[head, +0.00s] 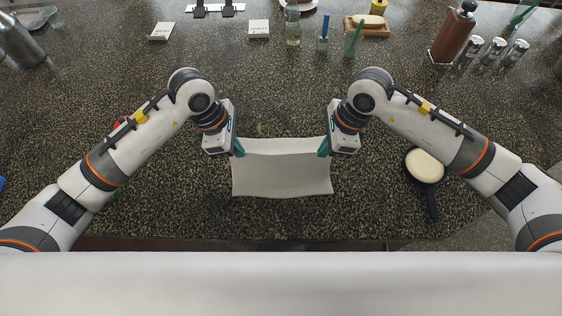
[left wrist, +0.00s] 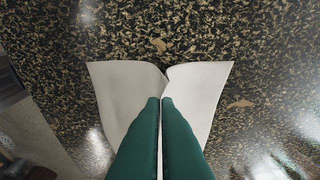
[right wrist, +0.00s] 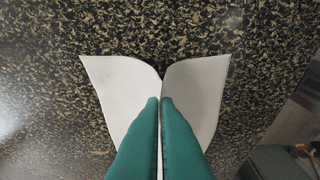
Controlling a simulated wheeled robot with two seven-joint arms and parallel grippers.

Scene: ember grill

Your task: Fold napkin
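The white napkin (head: 282,175) is spread over the speckled counter near its front edge, its far edge raised between my grippers. My left gripper (head: 239,149) is at the napkin's far left corner. My right gripper (head: 324,148) is at its far right corner. In the left wrist view the green fingers are together with the napkin (left wrist: 202,88) pinched between them, and cloth flares out on both sides. The right wrist view shows the same, with the napkin (right wrist: 195,85) pinched between shut fingers. The napkin's underside is hidden.
A small black pan (head: 424,168) with a pale round thing in it sits on the right, close to my right arm. A brown bottle (head: 453,35), shakers, cards and glasses stand along the back. The counter behind the napkin is clear.

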